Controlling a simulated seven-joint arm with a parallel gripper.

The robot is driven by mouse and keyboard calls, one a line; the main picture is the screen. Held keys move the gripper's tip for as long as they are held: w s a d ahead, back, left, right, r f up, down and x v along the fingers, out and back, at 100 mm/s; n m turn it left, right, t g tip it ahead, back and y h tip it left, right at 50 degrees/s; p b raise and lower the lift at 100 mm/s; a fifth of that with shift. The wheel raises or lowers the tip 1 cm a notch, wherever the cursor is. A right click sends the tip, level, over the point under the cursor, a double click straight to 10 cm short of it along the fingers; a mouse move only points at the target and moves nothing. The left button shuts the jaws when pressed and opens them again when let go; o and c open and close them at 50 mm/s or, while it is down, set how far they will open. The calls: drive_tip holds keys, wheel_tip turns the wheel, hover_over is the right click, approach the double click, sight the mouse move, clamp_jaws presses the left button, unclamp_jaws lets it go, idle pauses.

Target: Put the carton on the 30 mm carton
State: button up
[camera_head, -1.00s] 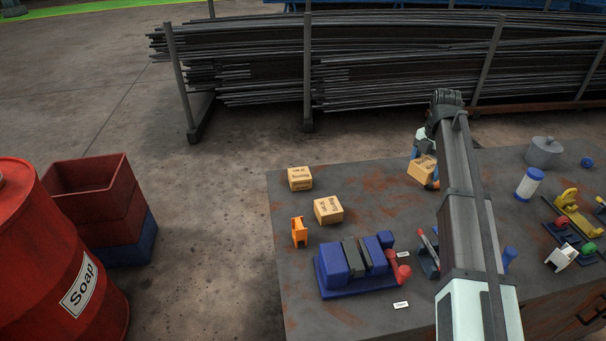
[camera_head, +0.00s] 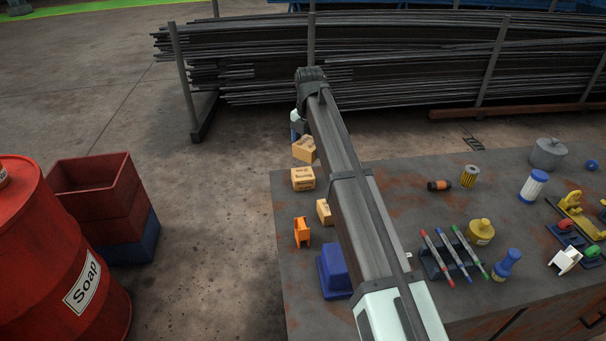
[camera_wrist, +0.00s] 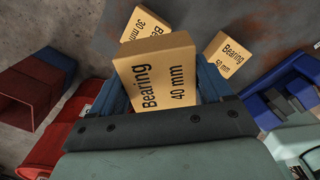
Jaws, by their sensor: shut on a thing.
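My gripper (camera_wrist: 162,88) is shut on a tan carton marked "Bearing 40 mm" (camera_wrist: 163,78), with a blue finger on each side. In the head view this held carton (camera_head: 304,150) is tilted, at the far left corner of the table. The 30 mm carton (camera_head: 303,180) stands on the table just below it in that view. In the wrist view the 30 mm carton (camera_wrist: 146,27) shows behind the held one, which hides part of its label. I cannot tell how much height separates the two. My arm hides most of the gripper in the head view.
A 50 mm carton (camera_head: 324,211) stands nearby, partly behind my arm; it also shows in the wrist view (camera_wrist: 229,54). An orange object (camera_head: 301,232) and a blue device (camera_head: 333,268) are nearer.

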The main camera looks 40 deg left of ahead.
sight(303, 138)
drive_tip(key=a, duration=0.1)
drive_tip(key=w+a, duration=0.1)
drive_tip(key=a+r, duration=0.1)
drive_tip(key=shift+w, duration=0.15)
drive_tip(key=shift+d+f, duration=0.1)
drive_tip(key=shift+f, duration=4.95)
drive_tip(key=shift+f, duration=0.1)
drive_tip(key=o, duration=1.1)
wheel_tip(303, 138, up, 12)
drive_tip(key=shift+r, duration=0.15)
